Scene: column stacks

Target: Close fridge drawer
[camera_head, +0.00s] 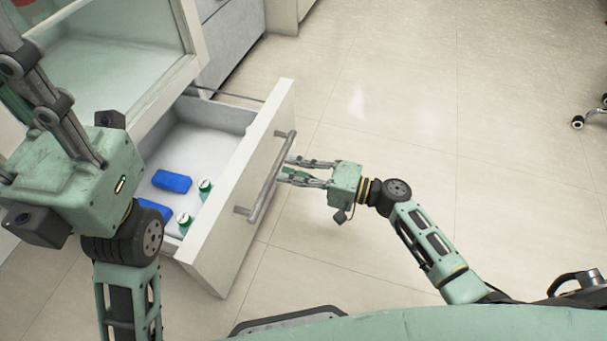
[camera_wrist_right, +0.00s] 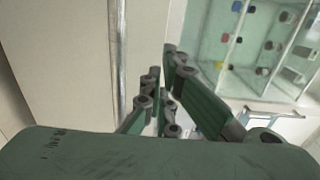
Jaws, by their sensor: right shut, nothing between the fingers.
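The fridge drawer (camera_head: 238,190) is pulled out, with its white front facing right. A grey bar handle (camera_head: 265,178) runs along the front; in the right wrist view the bar (camera_wrist_right: 116,50) stands left of the fingers. My right gripper (camera_head: 285,168) is shut and empty, its fingertips close to the handle; I cannot tell whether they touch. Its fingers also show in the right wrist view (camera_wrist_right: 160,90). My left gripper (camera_head: 70,125) is at the left, above the fridge side of the drawer; its fingertips are cut off or unclear.
Blue packs (camera_head: 172,181) and small green-and-white containers (camera_head: 205,187) lie in the drawer. The fridge body (camera_head: 150,100) is behind it, with a grey cabinet (camera_head: 228,35) beyond. Tiled floor (camera_head: 420,90) at the right is clear, except for a chair caster (camera_head: 578,122).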

